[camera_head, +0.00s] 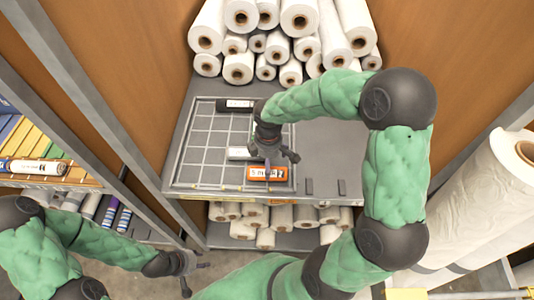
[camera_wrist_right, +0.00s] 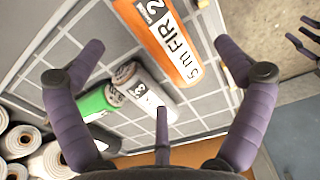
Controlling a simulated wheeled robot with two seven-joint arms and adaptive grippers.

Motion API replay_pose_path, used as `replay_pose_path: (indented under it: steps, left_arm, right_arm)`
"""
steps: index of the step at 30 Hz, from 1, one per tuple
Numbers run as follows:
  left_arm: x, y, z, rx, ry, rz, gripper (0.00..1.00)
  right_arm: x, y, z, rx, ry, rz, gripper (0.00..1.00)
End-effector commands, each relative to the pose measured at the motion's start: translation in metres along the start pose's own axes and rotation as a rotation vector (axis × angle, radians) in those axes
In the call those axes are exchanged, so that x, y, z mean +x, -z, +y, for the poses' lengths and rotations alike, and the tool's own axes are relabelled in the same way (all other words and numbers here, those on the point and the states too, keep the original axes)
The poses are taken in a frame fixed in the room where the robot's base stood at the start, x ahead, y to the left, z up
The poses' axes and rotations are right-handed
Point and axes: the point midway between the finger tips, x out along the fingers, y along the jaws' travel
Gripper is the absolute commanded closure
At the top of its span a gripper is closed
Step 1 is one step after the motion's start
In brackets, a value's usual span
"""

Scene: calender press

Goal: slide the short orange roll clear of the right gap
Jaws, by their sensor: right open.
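The short orange roll (camera_head: 266,173) lies near the front edge of the gridded panel (camera_head: 200,140), with a white label and black print. It also shows at the top middle of the right wrist view (camera_wrist_right: 170,42). My right gripper (camera_head: 281,164) is above it, fingers spread wide. In the wrist view the orange roll appears between the two outer fingers; whether they touch it is unclear. My left gripper (camera_head: 185,274) is low at the bottom left, away from the panel; its finger opening is unclear. I cannot tell which space is the right gap.
A grey-white roll (camera_wrist_right: 145,92) lies beside the orange roll, with a green roll (camera_wrist_right: 100,102) beyond it. A black roll (camera_head: 236,105) lies at the panel's back. White rolls (camera_head: 290,72) are stacked behind.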

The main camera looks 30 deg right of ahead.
Motion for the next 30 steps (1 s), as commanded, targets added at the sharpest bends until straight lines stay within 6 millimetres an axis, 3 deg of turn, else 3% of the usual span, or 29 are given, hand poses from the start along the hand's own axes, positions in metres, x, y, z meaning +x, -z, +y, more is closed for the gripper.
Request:
replay_pose_path:
  steps: [6, 12, 25, 26, 30]
  left_arm:
    - [0.008, 0.002, -0.003, 0.0, 0.0, 0.003, 0.6]
    - [0.012, 0.002, -0.004, 0.0, 0.0, 0.002, 0.6]
    - [0.013, 0.002, -0.004, 0.0, 0.0, 0.003, 0.6]
    - [0.013, 0.002, -0.004, 0.0, 0.0, 0.003, 0.6]
    - [0.013, 0.002, -0.004, 0.0, 0.0, 0.003, 0.6]
  right_arm:
    - [0.039, 0.0, -0.001, -0.001, 0.003, -0.001, 0.0]
    - [0.059, 0.0, 0.0, 0.0, 0.001, 0.0, 0.0]
    - [0.066, 0.0, 0.0, 0.001, 0.0, 0.001, 0.0]
    - [0.066, 0.0, 0.0, 0.001, 0.0, 0.001, 0.06]
    - [0.066, 0.0, 0.0, 0.0, 0.0, 0.001, 0.45]
